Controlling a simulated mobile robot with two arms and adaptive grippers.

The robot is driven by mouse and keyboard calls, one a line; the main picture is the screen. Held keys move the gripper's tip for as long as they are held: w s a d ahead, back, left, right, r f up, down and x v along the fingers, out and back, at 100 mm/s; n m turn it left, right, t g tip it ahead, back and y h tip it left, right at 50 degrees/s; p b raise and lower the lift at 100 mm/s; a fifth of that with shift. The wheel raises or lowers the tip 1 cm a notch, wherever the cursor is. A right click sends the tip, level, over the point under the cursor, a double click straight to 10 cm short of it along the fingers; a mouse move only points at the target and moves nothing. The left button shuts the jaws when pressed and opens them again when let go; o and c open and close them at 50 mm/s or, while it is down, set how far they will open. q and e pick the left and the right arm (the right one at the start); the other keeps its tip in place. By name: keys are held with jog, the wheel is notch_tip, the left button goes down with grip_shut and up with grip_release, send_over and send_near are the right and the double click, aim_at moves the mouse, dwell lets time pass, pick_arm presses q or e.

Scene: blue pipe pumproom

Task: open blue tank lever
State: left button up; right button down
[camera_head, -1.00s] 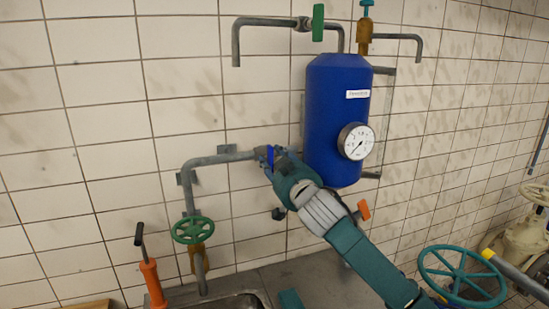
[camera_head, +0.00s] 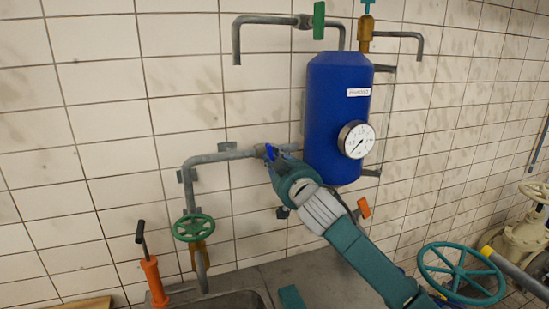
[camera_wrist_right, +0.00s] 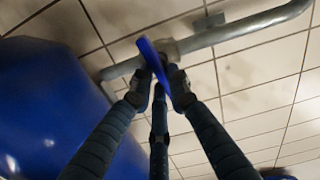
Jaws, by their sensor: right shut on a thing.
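The blue tank lever (camera_head: 270,152) sits on the grey pipe (camera_head: 228,156) left of the blue tank (camera_head: 325,110). My right gripper (camera_head: 275,164) reaches up to it from the lower right and is shut on it, partly hiding it and the valve body. In the right wrist view the blue lever (camera_wrist_right: 150,56) stands slanted between the fingers of my right gripper (camera_wrist_right: 160,85), close to the pipe (camera_wrist_right: 240,28). The blue tank (camera_wrist_right: 45,100) fills the left side there. My left gripper is not in view.
A round gauge (camera_head: 356,140) is on the tank, with a green lever (camera_head: 318,22) above. An orange lever (camera_head: 364,209) is right of my wrist. A green handwheel (camera_head: 193,228), an orange hand pump (camera_head: 152,278) and a large teal wheel (camera_head: 462,274) stand lower down.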

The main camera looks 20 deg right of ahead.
jog(key=n+p, duration=0.1)
jog(key=n, duration=0.1)
jog(key=n+p, duration=0.1)
jog(key=n, duration=0.2)
jog(key=shift+a+r+n, duration=0.1)
jog(key=shift+a+n, duration=0.1)
jog(key=shift+n, duration=0.1)
jog(key=n+p, duration=0.1)
jog(key=n, duration=0.3)
jog(key=shift+a+p, duration=0.2)
jog(key=shift+p, duration=0.2)
jog(key=shift+a+f+n+p, duration=0.1)
jog(key=shift+f+n, duration=0.05)
jog(key=shift+n, duration=1)
jog(key=shift+a+f+n+p, duration=0.1)
jog(key=shift+f+n, duration=0.05)
jog(key=shift+n, duration=0.95)
jog(key=shift+f+n+p, duration=0.1)
jog(key=shift+f+n, duration=0.05)
jog(key=shift+n, duration=1)
jog(key=shift+f, duration=0.1)
jog(key=c, duration=1.7)
grip_release()
jog(key=shift+o, duration=0.2)
jog(key=shift+s, duration=0.1)
